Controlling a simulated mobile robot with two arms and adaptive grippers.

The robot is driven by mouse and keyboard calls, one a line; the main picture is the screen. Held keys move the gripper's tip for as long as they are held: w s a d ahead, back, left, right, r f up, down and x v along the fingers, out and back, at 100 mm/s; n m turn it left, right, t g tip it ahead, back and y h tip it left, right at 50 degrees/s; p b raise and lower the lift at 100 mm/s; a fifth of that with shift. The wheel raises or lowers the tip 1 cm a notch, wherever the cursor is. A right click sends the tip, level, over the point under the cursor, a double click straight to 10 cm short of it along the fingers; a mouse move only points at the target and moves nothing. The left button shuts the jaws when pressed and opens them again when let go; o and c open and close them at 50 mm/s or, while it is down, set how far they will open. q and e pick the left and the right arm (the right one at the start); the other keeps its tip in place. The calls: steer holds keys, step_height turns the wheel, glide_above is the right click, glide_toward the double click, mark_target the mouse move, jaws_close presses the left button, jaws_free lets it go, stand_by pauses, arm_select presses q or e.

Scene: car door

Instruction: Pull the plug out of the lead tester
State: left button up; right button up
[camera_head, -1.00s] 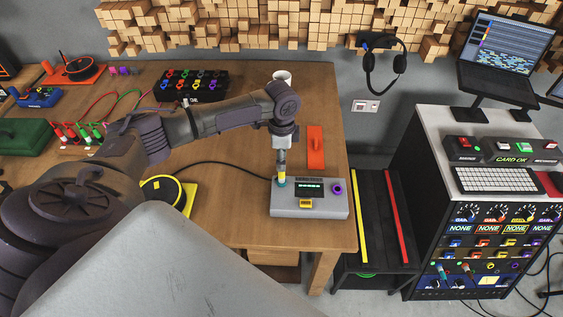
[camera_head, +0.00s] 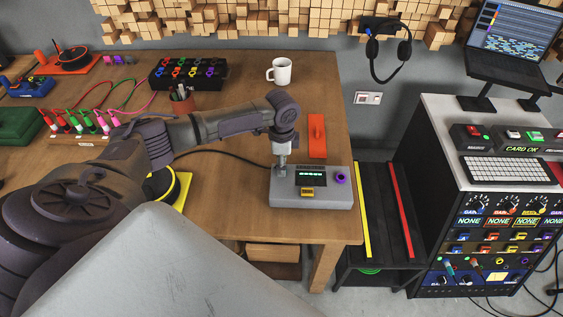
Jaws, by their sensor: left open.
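The lead tester (camera_head: 312,197) is a grey box on the wooden table, with a dark display reading in green, a yellow button and a purple socket at its right. My left gripper (camera_head: 281,170) points down at the left part of the tester's top, low and close to it. Its fingers are open but small in the view. The plug cannot be made out now; the gripper covers the spot where its teal and yellow body showed. A dark cable (camera_head: 225,152) runs to the tester from the left. My right gripper is out of view.
The table's right edge is close to the tester.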

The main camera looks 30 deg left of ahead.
arm_select(q)
steer(key=shift+r, duration=0.1)
stand_by(0.5)
steer(key=shift+p, duration=0.45)
steer(key=shift+p, duration=0.4)
stand_by(0.5)
jaws_close()
stand_by(0.3)
steer(key=shift+r+p, duration=2.95)
steer(key=shift+p, duration=0.5)
